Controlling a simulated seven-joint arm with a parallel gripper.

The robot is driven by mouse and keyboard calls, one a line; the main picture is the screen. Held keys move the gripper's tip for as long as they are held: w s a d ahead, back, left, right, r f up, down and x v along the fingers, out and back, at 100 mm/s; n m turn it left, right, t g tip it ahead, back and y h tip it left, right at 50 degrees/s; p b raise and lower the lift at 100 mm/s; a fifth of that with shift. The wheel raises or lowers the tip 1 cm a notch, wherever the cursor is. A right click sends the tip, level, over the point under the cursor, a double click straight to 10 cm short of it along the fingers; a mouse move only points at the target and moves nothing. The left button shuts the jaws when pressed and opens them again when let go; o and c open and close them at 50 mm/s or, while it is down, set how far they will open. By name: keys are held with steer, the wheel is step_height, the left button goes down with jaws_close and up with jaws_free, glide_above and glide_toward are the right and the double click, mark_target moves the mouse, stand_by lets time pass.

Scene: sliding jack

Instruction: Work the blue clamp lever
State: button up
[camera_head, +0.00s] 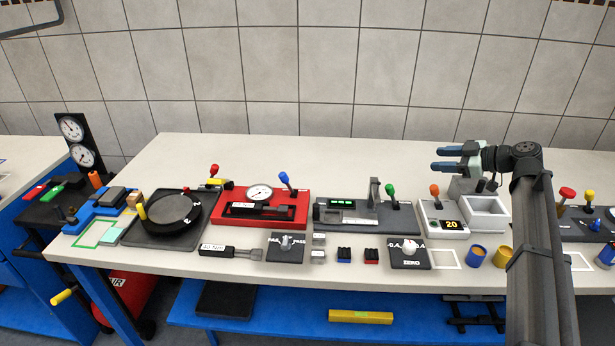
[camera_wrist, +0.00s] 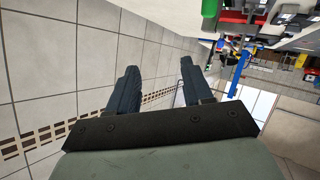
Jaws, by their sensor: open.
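The blue clamp lever (camera_head: 285,180) has a blue knob on a short stem and stands on a red base (camera_head: 236,222) with a round white gauge (camera_head: 259,192), left of the bench's middle. The lever leans slightly to the left. My gripper (camera_head: 447,159) is above the right part of the bench, well to the right of the lever, with its fingers pointing left. It is open and empty. In the wrist view its two dark fingers (camera_wrist: 160,90) are apart with only the wall and floor region behind them. I cannot make out the blue lever there.
A grey fixture with a green-knobbed lever (camera_head: 390,189) and an upright plate (camera_head: 374,191) stands right of the red base. An orange-knobbed lever (camera_head: 434,190) is below my gripper. A red-knobbed lever (camera_head: 214,170) and a round black pan (camera_head: 173,210) are to the left.

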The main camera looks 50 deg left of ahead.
steer(key=s+a+r+n+g+h, duration=0.1)
steer(key=s+a+n+g, duration=0.1)
steer(key=s+a, duration=0.75)
steer(key=s+a+r+n+g+h, duration=0.1)
steer(key=s+a+n+g, duration=0.1)
steer(key=s+a, duration=0.75)
steer(key=m+g, duration=0.2)
glide_toward(284, 176)
steer(key=a+f, duration=0.1)
steer(key=a, duration=0.2)
steer(key=shift+s+d+f+x, duration=0.1)
steer(key=shift+x, duration=1.25)
steer(key=shift+s+d+f+x, duration=0.1)
steer(key=shift+x, duration=1.3)
steer(key=shift+s+d+f+x, duration=0.1)
steer(key=shift+x, duration=1.25)
steer(key=shift+c, duration=0.2)
jaws_close()
